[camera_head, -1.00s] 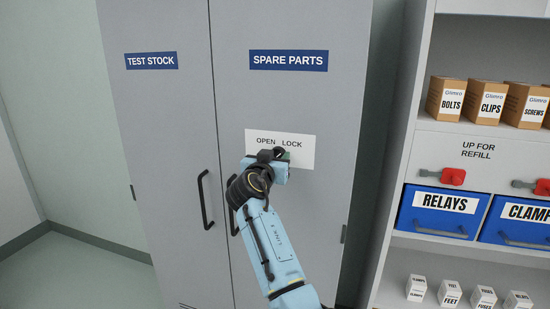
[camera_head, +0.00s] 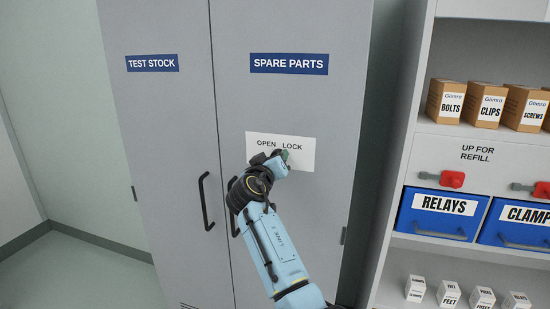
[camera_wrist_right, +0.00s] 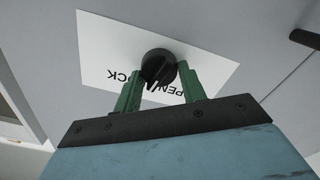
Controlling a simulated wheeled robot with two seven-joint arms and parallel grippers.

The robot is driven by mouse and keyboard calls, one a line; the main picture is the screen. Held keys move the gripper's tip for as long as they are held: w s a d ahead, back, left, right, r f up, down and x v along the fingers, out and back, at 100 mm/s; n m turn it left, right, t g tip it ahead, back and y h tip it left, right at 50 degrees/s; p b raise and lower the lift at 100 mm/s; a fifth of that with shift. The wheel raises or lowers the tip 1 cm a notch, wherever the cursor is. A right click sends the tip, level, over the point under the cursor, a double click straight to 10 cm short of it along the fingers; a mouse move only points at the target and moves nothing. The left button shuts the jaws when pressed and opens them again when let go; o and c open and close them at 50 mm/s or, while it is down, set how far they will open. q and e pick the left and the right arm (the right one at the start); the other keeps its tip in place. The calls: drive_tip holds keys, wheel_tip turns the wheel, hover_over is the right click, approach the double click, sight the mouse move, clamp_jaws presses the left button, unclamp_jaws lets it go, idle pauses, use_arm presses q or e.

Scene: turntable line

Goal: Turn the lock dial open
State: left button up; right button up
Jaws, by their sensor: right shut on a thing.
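The lock dial (camera_wrist_right: 158,65) is a round black knob with a raised grip bar, mounted on a white plate marked OPEN and LOCK (camera_head: 305,158). The plate is on the right door of the grey SPARE PARTS cabinet (camera_head: 290,105). My right gripper (camera_wrist_right: 160,82) has its two green fingers on either side of the dial's bar and is shut on it. In the head view my right gripper (camera_head: 281,158) is over the lower middle of the plate and hides most of the dial, so its pointing is unclear there. My left gripper is not in view.
Two black door handles, one clear at left (camera_head: 206,200), sit below the plate; my arm partly covers the other. A shelf unit at right holds cardboard boxes (camera_head: 485,105), a blue RELAYS bin (camera_head: 436,222) and red-handled parts (camera_head: 452,179).

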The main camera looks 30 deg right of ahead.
drive_tip(key=shift+a+f+n+p, duration=0.1)
drive_tip(key=shift+n+p, duration=1.45)
drive_tip(key=shift+n, duration=1.4)
drive_tip(key=shift+f+n+p, duration=0.1)
drive_tip(key=shift+n+p, duration=1.45)
drive_tip(key=shift+n, duration=1.4)
drive_tip(key=o, duration=0.9)
drive_tip(key=shift+o, duration=0.2)
drive_tip(key=b+v, duration=0.2)
drive_tip(key=v, duration=1.1)
